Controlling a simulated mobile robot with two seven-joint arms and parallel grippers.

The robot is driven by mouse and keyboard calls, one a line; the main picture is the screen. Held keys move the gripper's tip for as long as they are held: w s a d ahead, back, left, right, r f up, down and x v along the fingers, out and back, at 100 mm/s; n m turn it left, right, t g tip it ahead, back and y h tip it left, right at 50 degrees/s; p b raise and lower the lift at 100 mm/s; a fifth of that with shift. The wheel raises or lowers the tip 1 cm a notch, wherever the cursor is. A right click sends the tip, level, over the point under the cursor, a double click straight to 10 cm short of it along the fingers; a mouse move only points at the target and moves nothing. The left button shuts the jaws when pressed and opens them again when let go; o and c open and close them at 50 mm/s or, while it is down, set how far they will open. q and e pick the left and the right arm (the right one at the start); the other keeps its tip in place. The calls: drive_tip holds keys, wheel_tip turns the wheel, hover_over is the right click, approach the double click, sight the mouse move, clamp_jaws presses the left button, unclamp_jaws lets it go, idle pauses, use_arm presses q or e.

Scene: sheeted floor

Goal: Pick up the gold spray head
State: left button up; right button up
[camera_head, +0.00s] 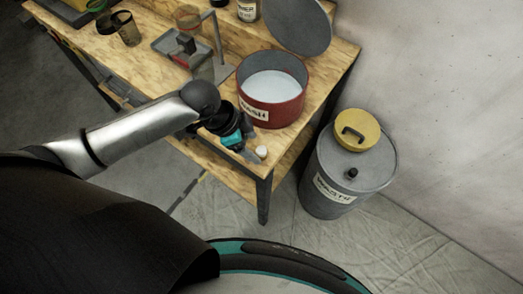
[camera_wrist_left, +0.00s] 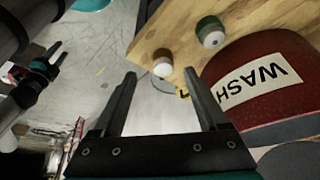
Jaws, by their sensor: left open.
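My left gripper (camera_head: 247,153) is over the front corner of the workbench, beside a small white-topped piece (camera_head: 261,152). In the left wrist view its two fingers (camera_wrist_left: 160,85) are apart with nothing between them. The same small piece (camera_wrist_left: 163,65) has a tan side and stands near the bench edge, just beyond the fingertips. It may be the gold spray head, but I cannot tell. A green piece with a white top (camera_wrist_left: 210,32) stands farther in. My right gripper (camera_wrist_left: 57,53) seems to show at the left of the wrist view, away from the bench.
A red wash pot (camera_head: 270,113) stands on the bench (camera_head: 221,175) close to my left gripper, with its grey lid (camera_head: 298,25) raised behind. A wall rises at the right.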

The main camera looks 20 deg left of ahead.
sight(259, 150)
use_arm(q)
drive_tip(key=shift+w+x, duration=0.2)
drive_tip(key=shift+x, duration=2.1)
clamp_jaws()
